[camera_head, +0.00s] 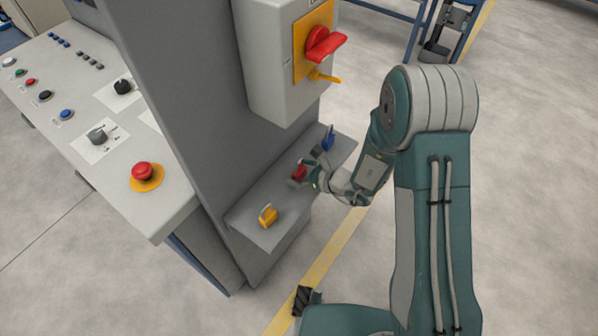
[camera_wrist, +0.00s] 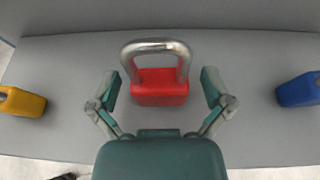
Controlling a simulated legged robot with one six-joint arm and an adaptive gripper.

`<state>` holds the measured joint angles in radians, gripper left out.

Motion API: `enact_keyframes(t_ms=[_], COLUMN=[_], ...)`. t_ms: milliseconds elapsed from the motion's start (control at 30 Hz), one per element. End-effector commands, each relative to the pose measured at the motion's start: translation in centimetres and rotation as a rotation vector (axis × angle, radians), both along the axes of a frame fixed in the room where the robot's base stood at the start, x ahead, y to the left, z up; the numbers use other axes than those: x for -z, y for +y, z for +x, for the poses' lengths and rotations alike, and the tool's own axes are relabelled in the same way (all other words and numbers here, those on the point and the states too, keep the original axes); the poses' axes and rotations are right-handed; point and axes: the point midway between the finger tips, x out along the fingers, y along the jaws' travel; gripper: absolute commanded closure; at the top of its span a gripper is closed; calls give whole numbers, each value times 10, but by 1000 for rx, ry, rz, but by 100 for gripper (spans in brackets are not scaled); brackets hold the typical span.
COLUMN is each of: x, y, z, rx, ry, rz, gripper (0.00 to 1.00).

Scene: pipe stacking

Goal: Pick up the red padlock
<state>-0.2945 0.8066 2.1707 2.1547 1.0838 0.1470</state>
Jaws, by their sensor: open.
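The red padlock (camera_wrist: 160,90) stands on a grey shelf (camera_wrist: 75,65), its silver shackle upward, in the wrist view. My gripper (camera_wrist: 161,88) is open, with one finger on each side of the red body. Gaps show between the fingers and the padlock. In the head view the red padlock (camera_head: 299,172) is small and partly hidden by my gripper (camera_head: 307,174), which reaches in from the right over the shelf (camera_head: 247,229).
A yellow padlock (camera_head: 268,216) stands on the shelf nearer the front, and a blue padlock (camera_head: 328,138) toward the back. A grey switch box (camera_head: 272,75) with a red handle (camera_head: 325,45) juts out above the shelf. A control desk (camera_head: 125,190) is at left.

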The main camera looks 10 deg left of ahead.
Motion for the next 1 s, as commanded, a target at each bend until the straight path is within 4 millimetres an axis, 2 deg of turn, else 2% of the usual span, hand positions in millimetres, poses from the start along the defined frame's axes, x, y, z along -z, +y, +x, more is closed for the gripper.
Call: enact_keyframes(t_ms=[167,200,233,267,300,367,400,767,1000], x=[0,0,0,0,0,0,0,0,-11], y=[-1,-1,-1,-1,-1,-1,-1,0,-3], z=[0,0,0,0,0,0,0,0,3], rx=[0,0,0,0,0,0,0,0,-1], ry=[1,1,1,1,1,1,1,1,0], rz=[0,0,1,1,1,0,0,-1,0], gripper=[0,9,22,36,53,80,86,87,87])
